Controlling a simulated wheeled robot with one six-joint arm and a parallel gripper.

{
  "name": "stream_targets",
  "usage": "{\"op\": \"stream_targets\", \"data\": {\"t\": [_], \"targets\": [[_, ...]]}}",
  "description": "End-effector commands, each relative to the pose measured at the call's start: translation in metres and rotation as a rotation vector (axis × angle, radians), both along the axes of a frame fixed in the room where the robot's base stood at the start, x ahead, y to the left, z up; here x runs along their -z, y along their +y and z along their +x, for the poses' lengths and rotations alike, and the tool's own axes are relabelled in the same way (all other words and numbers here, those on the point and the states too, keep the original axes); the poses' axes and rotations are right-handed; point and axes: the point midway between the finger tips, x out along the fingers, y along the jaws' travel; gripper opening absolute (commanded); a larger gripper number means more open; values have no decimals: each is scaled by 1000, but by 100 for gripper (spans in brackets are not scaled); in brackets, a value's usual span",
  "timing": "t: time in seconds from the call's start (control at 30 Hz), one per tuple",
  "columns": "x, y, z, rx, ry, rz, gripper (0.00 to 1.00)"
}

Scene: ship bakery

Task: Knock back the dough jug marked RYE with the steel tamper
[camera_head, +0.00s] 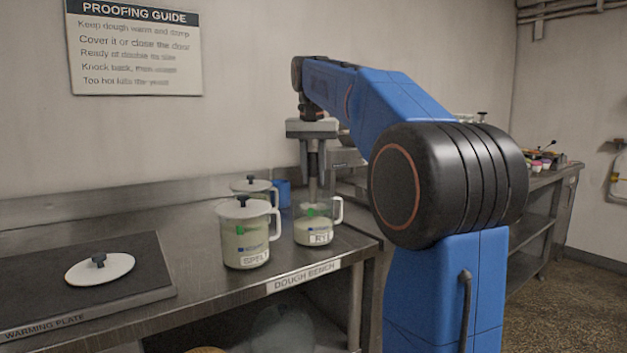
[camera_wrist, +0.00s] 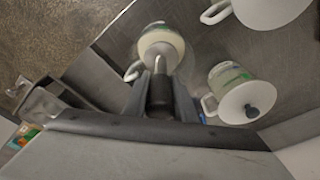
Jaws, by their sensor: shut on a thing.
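The RYE jug (camera_head: 316,232) is clear, with a white handle, pale dough low inside and a partly readable label "RY". It stands open on the dough bench (camera_head: 215,295). My gripper (camera_head: 313,150) is above it, shut on the steel tamper (camera_head: 313,188), which points down into the jug. The wrist view shows the tamper's black handle (camera_wrist: 160,92) between my fingers and its steel shaft over the pale dough in the jug (camera_wrist: 161,36). I cannot tell whether the tamper's end touches the dough.
A lidded jug labelled SPELT (camera_head: 245,242) stands close left of the RYE jug. Another lidded jug (camera_head: 252,186) and a blue container (camera_head: 284,193) stand behind. A white lid (camera_head: 100,269) lies on the warming plate (camera_head: 40,285). The bench's front edge is near.

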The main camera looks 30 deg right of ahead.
Motion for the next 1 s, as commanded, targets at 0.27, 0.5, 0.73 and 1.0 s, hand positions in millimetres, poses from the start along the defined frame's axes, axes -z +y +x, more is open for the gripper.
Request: {"op": "stream_targets", "data": {"t": [0.27, 0.5, 0.73, 1.0], "targets": [[-16, 0, 0, 0, -1, 0, 2], [-29, 0, 0, 0, -2, -1, 2], [-42, 0, 0, 0, -2, -1, 2], [-57, 0, 1, 0, -1, 0, 2]]}}
